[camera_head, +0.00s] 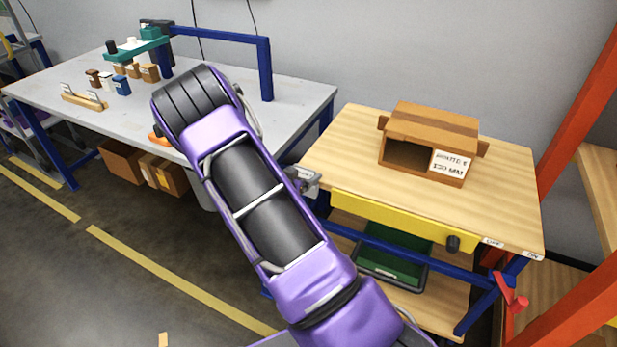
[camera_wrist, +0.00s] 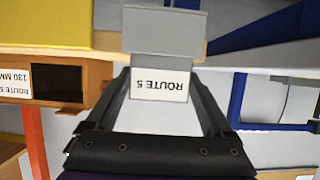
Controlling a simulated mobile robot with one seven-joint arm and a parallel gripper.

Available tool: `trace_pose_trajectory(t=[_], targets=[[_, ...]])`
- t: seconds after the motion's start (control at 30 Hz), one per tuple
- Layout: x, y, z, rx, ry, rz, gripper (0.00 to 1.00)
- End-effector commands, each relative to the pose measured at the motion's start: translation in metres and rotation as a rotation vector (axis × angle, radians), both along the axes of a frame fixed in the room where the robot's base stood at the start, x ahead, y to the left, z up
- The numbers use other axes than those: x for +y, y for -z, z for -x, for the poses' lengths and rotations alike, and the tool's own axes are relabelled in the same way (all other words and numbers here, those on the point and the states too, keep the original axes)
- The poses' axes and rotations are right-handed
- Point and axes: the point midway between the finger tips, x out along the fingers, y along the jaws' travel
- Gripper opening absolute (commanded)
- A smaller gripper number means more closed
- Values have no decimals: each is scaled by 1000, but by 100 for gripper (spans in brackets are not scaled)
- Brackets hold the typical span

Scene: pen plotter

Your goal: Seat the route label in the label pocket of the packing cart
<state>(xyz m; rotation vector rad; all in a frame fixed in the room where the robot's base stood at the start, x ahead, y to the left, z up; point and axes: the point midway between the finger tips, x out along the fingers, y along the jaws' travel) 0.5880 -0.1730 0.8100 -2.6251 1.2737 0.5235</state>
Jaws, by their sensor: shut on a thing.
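The white route label (camera_wrist: 160,88), printed "ROUTE 5" and upside down in the wrist view, is between the fingertips of my gripper (camera_wrist: 160,88), which is shut on it. A flat grey plate (camera_wrist: 164,32) adjoins the label's edge. I cannot tell whether this plate is the label pocket, or whether the label is inside it. In the head view my gripper (camera_head: 303,178) is at the left edge of the packing cart (camera_head: 340,150), and the label is mostly hidden there.
On the cart stands a brown open-fronted box (camera_head: 432,125) with a white sign. A yellow drawer front (camera_head: 400,220) and a green bin (camera_head: 395,252) are below. A grey workbench (camera_head: 60,85) is at left, and orange posts (camera_head: 580,125) stand at right.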

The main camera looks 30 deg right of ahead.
Motion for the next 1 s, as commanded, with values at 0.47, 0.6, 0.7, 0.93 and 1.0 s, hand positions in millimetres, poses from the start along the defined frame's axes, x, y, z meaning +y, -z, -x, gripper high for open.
trace_pose_trajectory(t=[0.47,0.6,0.7,0.93,1.0], targets=[[4,8,2,-2,2,2,100],[4,8,2,-1,2,1,100],[6,7,3,-2,1,1,100],[32,-7,22,-2,-3,0,100],[44,-13,31,-1,-3,-1,100]])
